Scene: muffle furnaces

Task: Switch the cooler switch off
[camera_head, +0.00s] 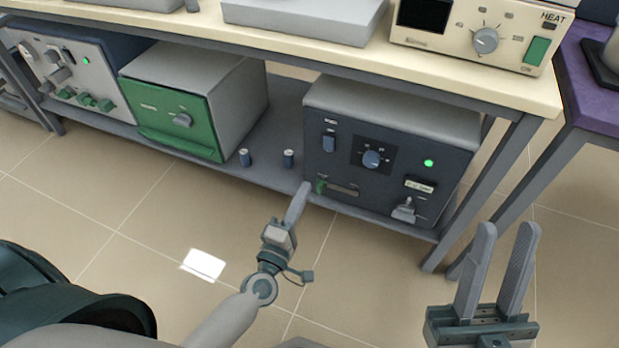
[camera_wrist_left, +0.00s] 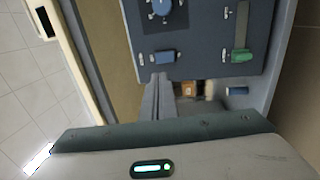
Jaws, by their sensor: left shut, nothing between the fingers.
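A dark-fronted unit (camera_head: 345,185) stands on the lower shelf, with a lit green lamp (camera_head: 428,163). It has a blue rocker switch (camera_head: 329,142) at upper left, a blue knob (camera_head: 371,159) and a lever switch (camera_head: 404,208) at lower right. The labels are too small to tell which is the cooler switch. My left gripper (camera_head: 304,186) is shut and empty by the panel's left edge. In the left wrist view its fingertips (camera_wrist_left: 159,77) point at the blue rocker (camera_wrist_left: 163,57), apparently just short of it. My right gripper (camera_head: 506,228) is open and empty, at lower right.
A green valve handle (camera_head: 320,186) sits at the panel's lower left, close to my left fingertips. Two small blue cylinders (camera_head: 288,158) stand on the shelf beside a green-fronted box (camera_head: 175,125). The table top (camera_head: 340,52) overhangs the shelf. Floor in front is clear.

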